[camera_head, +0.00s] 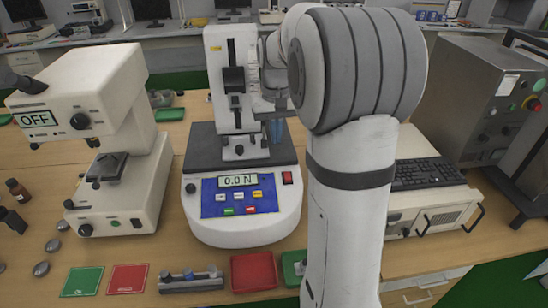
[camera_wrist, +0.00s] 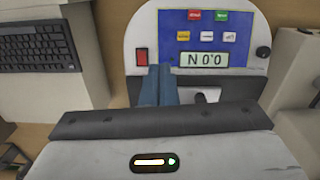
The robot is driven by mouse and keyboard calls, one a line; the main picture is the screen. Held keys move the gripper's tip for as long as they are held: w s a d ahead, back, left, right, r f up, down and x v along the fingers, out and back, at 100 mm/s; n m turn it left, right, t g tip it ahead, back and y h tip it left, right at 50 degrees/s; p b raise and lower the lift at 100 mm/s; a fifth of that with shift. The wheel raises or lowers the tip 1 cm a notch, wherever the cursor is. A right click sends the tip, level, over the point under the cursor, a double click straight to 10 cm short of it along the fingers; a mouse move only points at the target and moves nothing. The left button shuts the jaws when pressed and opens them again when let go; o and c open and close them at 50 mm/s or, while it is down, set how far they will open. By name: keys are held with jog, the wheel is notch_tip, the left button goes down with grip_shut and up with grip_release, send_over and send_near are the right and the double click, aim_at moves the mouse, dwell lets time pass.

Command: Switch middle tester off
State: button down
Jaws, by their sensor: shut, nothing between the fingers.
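The middle tester (camera_head: 240,220) is a white force tester with a blue panel, a lit display reading 0.0 N and a red rocker switch (camera_head: 288,177) at the panel's upper right. In the wrist view the tester appears upside down, with the red switch (camera_wrist: 141,57) left of the display (camera_wrist: 204,59). My gripper (camera_head: 277,138) is shut and empty, in front of the tester's column and behind the panel in the head view. In the wrist view its blue fingers (camera_wrist: 160,72) are together beside the switch; I cannot tell whether they touch the tester.
A white tester (camera_head: 110,140) with a display reading OFF stands at the left. A keyboard (camera_head: 428,172) on a white case and a grey metal machine (camera_head: 480,95) stand at the right. A red tray (camera_head: 254,271) and a green tray (camera_head: 292,268) lie near the front edge.

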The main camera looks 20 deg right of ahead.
jog(key=m+g, duration=0.1)
send_over(288, 178)
jog(key=w, duration=0.2)
notch_tip(288, 178, down, 6)
jog(key=shift+w+d+r, duration=0.1)
jog(key=shift+d+r, duration=0.1)
jog(key=shift+d, duration=0.1)
jog(key=f+p, duration=0.1)
jog(key=f, duration=0.3)
jog(key=s+f+p, duration=0.1)
jog(key=f, duration=0.4)
jog(key=s+f+p, duration=0.1)
jog(key=f, duration=0.4)
jog(key=shift+a, duration=0.35)
jog(key=shift+d, duration=0.1)
